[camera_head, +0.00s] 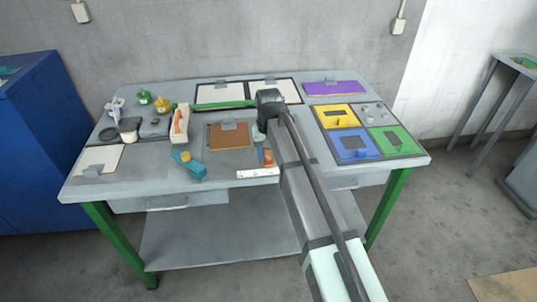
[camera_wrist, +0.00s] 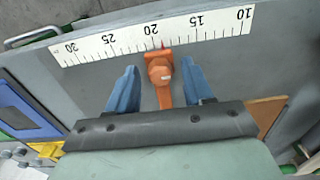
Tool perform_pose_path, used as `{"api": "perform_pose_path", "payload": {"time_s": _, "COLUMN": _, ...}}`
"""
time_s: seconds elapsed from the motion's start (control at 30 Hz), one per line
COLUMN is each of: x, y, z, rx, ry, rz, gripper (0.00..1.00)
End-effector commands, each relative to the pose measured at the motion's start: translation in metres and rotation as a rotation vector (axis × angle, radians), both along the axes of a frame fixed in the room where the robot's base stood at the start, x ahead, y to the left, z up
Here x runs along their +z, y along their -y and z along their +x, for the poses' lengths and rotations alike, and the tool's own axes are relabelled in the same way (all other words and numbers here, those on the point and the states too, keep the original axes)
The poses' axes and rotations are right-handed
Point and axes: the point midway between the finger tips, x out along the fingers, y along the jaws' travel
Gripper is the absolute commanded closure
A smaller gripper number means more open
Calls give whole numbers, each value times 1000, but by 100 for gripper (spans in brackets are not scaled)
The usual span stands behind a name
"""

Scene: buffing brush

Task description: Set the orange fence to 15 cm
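The orange fence (camera_wrist: 161,72) stands at the white ruler (camera_wrist: 98,45), its red tip just on the 15 side of the 20 mark. The 15 mark lies farther right in the wrist view. In the head view the fence (camera_head: 268,158) shows partly beside my arm, above the ruler (camera_head: 250,173) at the table's front edge. My gripper (camera_wrist: 158,85) is open. Its two blue fingers stand on either side of the fence, with a visible gap on each side. In the head view my gripper (camera_head: 263,154) is mostly hidden by its own wrist.
A brown board (camera_head: 229,137) lies left of my gripper. Blue (camera_head: 352,147), yellow (camera_head: 336,116) and green (camera_head: 393,140) trays lie to the right. The grey tabletop (camera_head: 225,170) is bare around the ruler's left end.

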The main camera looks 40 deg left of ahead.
Motion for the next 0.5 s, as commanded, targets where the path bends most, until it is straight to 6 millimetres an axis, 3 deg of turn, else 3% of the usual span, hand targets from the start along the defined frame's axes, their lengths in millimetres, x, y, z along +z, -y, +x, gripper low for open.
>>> {"api": "perform_pose_path", "payload": {"time_s": 0.07, "x": 0, "y": 0, "z": 0, "rx": 0, "ry": 0, "rz": 0, "gripper": 57}}
{"api": "perform_pose_path", "payload": {"time_s": 0.5, "x": 0, "y": 0, "z": 0, "rx": 0, "ry": 0, "rz": 0, "gripper": 99}}
